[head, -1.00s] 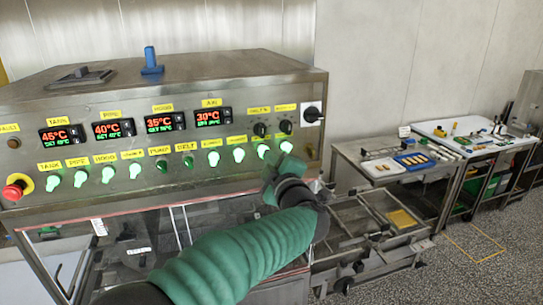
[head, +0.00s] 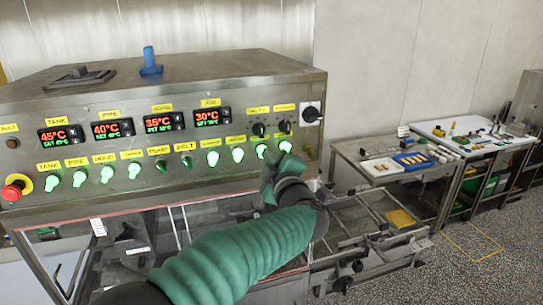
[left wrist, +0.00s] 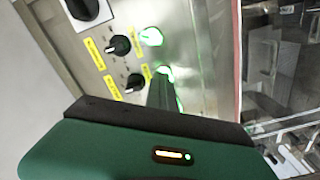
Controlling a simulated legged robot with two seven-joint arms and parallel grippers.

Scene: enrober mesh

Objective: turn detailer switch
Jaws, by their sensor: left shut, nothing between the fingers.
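The control panel (head: 230,185) carries a lower row of switches with yellow labels. The labels at the right end are too small to read, so I cannot tell which switch is the detailer switch. The rightmost lit green switches (head: 262,151) show in the head view; lit switches also show in the left wrist view (left wrist: 151,37). My left gripper (head: 282,162) is shut and empty, just below and in front of the right end of this row. In the left wrist view its dark fingers (left wrist: 163,88) reach towards the lit switches and partly hide them; contact is unclear. My right gripper is out of view.
Two black knobs (head: 259,129) and a larger black rotary switch (head: 312,114) sit above the row's right end. A red emergency button (head: 13,191) is at far left. A mesh conveyor frame (head: 365,225) lies below right. Tables (head: 350,150) stand farther right.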

